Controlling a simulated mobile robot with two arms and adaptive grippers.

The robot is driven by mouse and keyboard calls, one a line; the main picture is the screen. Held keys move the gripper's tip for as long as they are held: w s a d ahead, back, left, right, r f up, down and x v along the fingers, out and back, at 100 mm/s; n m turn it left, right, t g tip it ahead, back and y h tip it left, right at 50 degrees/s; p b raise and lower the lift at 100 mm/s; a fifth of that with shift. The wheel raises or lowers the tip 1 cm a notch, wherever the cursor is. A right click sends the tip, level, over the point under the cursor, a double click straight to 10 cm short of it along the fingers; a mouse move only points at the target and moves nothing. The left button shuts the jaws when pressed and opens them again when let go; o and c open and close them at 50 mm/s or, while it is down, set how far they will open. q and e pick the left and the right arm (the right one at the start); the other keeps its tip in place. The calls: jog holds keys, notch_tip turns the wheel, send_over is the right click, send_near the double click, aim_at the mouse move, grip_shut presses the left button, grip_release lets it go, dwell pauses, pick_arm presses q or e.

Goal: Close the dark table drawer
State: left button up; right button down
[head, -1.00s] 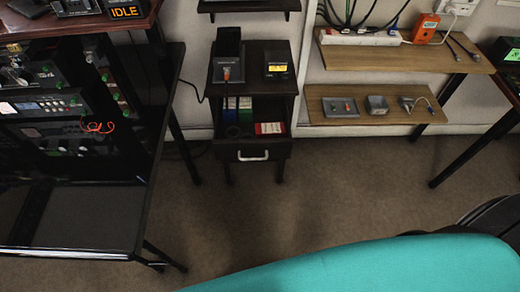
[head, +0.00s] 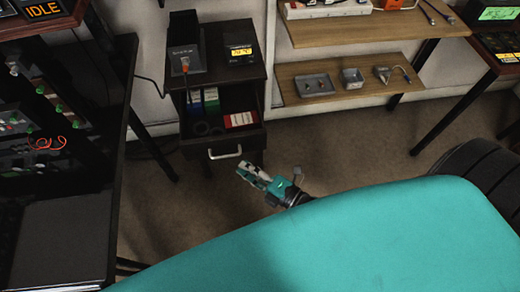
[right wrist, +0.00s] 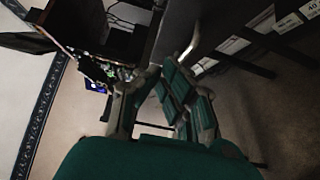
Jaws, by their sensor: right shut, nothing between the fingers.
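The dark table (head: 215,83) stands at the upper left of the head view. Its drawer (head: 195,148) is pulled out at the front, with a silver bar handle (head: 225,153). Blue, green and red-and-white items show behind the drawer front. My right gripper (head: 246,170) is shut and empty, just in front of and below the handle at its right, apart from it in the picture. In the right wrist view its fingers (right wrist: 152,78) show below a dark panel with a pale curved bar, likely the drawer handle (right wrist: 193,40). My left gripper is not in view.
A dark rack of equipment (head: 45,140) stands at the left. Two wooden shelves (head: 330,95) hang on the wall to the right, with small metal parts on the lower one. The carpet (head: 360,145) between is clear.

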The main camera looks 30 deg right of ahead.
aim_at(223, 142)
jog(key=w, duration=0.2)
jog(key=w+b, duration=0.1)
jog(key=w+a, duration=0.1)
jog(key=w, duration=0.1)
jog(key=shift+w+f+b, duration=0.1)
jog(key=shift+w+b, duration=0.25)
jog(key=shift+w+d, duration=0.25)
jog(key=shift+w, duration=0.25)
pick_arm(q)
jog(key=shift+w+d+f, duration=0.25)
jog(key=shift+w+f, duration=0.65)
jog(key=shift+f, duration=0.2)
pick_arm(e)
jog(key=shift+w, duration=0.1)
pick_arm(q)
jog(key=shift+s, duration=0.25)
